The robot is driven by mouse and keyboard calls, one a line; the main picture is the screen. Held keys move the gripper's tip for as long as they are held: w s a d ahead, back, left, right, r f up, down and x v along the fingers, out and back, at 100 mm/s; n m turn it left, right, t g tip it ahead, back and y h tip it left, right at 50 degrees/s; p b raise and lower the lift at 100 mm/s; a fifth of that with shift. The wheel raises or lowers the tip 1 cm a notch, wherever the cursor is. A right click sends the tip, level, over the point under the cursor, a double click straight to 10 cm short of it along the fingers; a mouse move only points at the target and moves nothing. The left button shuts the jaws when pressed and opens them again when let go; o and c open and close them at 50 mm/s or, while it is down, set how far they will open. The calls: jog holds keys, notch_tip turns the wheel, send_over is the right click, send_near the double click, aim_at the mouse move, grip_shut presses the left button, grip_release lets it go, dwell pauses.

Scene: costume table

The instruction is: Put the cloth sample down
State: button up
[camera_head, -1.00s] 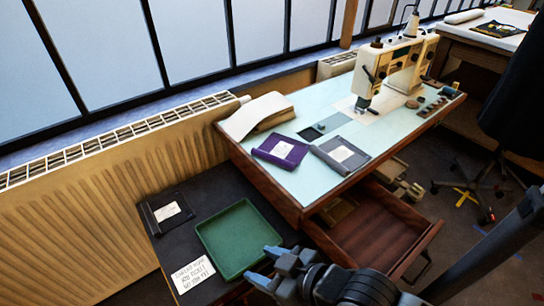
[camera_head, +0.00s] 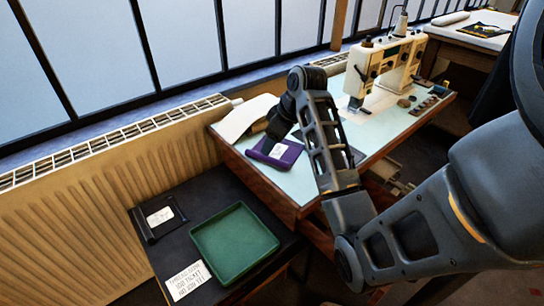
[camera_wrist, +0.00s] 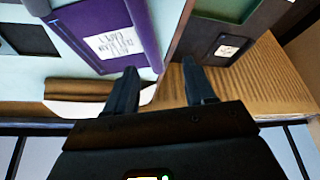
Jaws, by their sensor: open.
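A purple cloth sample (camera_head: 277,152) with a white label lies on the pale sewing table (camera_head: 300,183), near its left edge. It also shows at the upper left of the wrist view (camera_wrist: 85,22). My gripper (camera_head: 278,125) is open and empty at the sample's far side. In the wrist view its fingers (camera_wrist: 158,76) are spread, the left one overlapping the sample's edge; contact cannot be told. A black sample (camera_head: 150,228) with a white label lies on the low dark table, left of a green tray (camera_head: 235,262). A grey sample is mostly hidden behind my arm.
The green tray is empty. A printed card (camera_head: 188,281) lies in front of it. A cream fabric bundle (camera_head: 243,118) lies by the purple sample. A sewing machine (camera_head: 385,65) stands at the table's far end. A ribbed radiator (camera_head: 90,210) runs along the left.

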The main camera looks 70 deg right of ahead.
aim_at(269, 157)
jog(key=shift+s+d+r, duration=0.2)
jog(key=shift+d, duration=0.25)
jog(key=shift+d+f, duration=0.1)
jog(key=shift+f, duration=0.15)
jog(key=shift+s+x, duration=0.1)
jog(key=shift+x, duration=1.65)
jog(key=shift+s+x, duration=0.15)
jog(key=shift+x, duration=1.6)
jog(key=shift+d+f, duration=0.1)
jog(key=shift+c, duration=0.5)
grip_shut()
